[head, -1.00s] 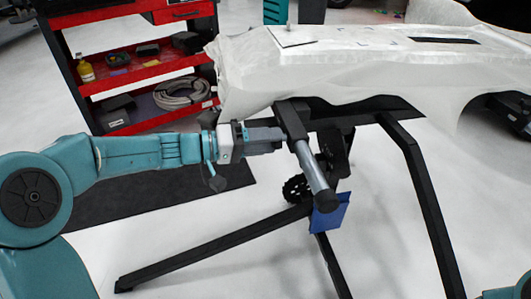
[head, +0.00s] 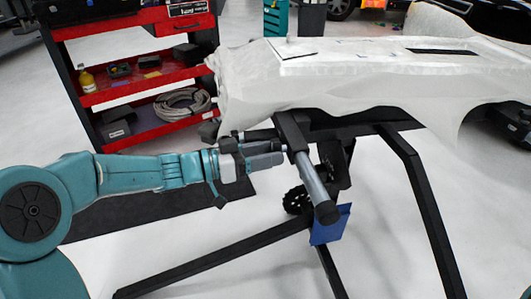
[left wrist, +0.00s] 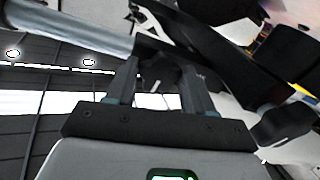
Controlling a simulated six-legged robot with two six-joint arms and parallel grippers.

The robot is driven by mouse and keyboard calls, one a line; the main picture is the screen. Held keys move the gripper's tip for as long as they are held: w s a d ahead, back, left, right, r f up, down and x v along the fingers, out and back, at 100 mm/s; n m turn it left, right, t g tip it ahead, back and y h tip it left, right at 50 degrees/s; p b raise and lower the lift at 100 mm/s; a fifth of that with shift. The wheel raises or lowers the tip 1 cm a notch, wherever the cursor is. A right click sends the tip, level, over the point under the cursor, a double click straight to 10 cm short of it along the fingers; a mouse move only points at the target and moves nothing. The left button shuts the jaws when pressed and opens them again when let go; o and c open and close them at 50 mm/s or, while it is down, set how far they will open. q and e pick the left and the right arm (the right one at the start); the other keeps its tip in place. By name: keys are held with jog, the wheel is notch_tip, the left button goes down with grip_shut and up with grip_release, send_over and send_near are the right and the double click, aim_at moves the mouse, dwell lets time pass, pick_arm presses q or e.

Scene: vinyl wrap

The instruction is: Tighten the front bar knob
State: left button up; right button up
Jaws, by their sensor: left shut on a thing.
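My left gripper (head: 278,150) reaches in from the left to the top of the grey front bar (head: 313,180) on the black stand. In the left wrist view its two fingers (left wrist: 160,85) stand on either side of a small dark knob (left wrist: 160,72), and the gripper is shut on it. The knob is hidden behind the fingers and bracket in the head view. The grey bar slants down to a black end cap and also crosses the upper left of the left wrist view (left wrist: 70,30). My right gripper is out of view.
The black stand (head: 420,200) carries a white-wrapped car panel (head: 350,75). A toothed black wheel (head: 296,200) and a blue plate (head: 330,225) sit below the bar. A red tool cart (head: 140,90) stands at the back left. Floor around the stand legs is clear.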

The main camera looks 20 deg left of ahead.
pick_arm(q)
jog(key=shift+r+m+t, duration=0.1)
jog(key=shift+m+t, duration=0.2)
jog(key=shift+m, duration=0.9)
jog(key=o, duration=1)
jog(key=p+v, duration=0.3)
jog(key=v, duration=1.3)
jog(key=shift+a, duration=0.25)
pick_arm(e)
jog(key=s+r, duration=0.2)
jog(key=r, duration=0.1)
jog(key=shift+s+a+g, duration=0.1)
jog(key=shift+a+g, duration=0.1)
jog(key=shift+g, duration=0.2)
